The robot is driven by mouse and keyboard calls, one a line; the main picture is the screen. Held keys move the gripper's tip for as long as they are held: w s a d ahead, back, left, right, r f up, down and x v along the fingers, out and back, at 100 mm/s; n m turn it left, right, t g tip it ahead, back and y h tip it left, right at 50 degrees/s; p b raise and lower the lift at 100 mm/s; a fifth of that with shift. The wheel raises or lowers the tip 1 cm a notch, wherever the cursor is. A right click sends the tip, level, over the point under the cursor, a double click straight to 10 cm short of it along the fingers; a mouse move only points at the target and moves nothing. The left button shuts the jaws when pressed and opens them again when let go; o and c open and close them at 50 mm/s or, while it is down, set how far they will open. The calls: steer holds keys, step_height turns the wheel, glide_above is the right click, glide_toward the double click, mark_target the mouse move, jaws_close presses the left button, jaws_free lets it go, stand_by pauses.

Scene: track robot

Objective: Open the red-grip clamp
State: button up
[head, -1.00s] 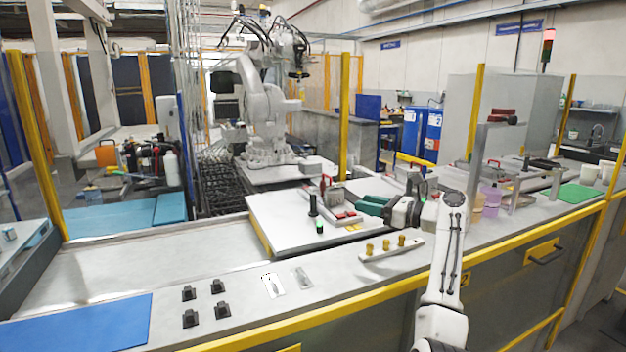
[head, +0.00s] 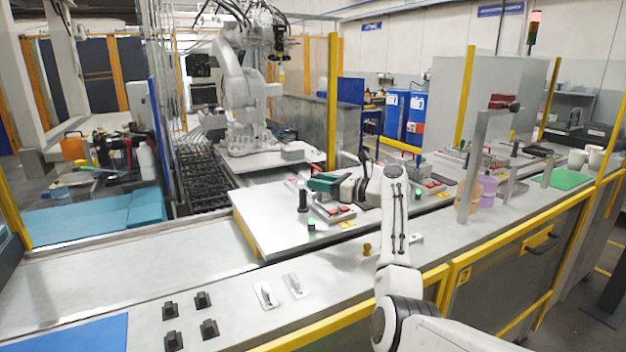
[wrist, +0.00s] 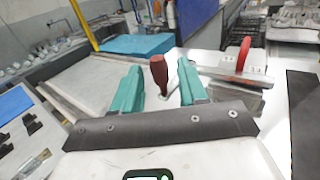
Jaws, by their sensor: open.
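The red-grip clamp shows in the wrist view as an upright dark red grip (wrist: 158,72) on a thin metal stem. My gripper (wrist: 159,80) has its two teal fingers open, one on each side of this grip. There are gaps between the grip and both fingers. I cannot tell how deep the grip sits between them. In the head view, my gripper (head: 321,184) is low over the light grey table plate (head: 262,215). The red grip cannot be made out there, behind or beside my gripper.
A red arched handle (wrist: 244,53) stands right of my fingers in the wrist view. In the head view, a black upright handle (head: 303,201) and a green button (head: 311,225) stand close by my gripper. Black blocks (head: 203,300) sit on the front counter. The plate's left part is clear.

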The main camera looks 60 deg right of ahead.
steer(key=shift+w+a, duration=0.1)
steer(key=shift+w, duration=1.2)
jaws_close()
